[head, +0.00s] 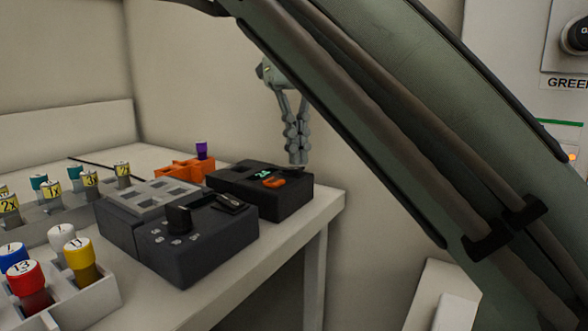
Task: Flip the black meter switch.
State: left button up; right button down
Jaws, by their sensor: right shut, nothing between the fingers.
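The black meter (290,204) is a low black box near the table's right end, with a small lit green display and an orange-red switch (273,182) on its top. Which way the switch is tipped is too small to tell. My right gripper (298,160) is shut and empty, fingers pointing down. Its fingertips are above or just behind the meter's back right part, to the right of the switch; I cannot tell whether they touch it. My right arm crosses the view from the top to the lower right. My left gripper is not in view.
A dark grey device (200,259) with a knob and light block stands left of the meter. An orange rack (186,168) with a purple-capped tube is behind. White racks (101,297) hold several capped vials. The table edge (330,212) is close on the right; walls stand behind.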

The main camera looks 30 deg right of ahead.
aim_at(298, 168)
jog(key=shift+f+b, duration=0.5)
jog(key=shift+f, duration=0.05)
jog(key=shift+r+p, duration=2.45)
jog(key=shift+r, duration=1.1)
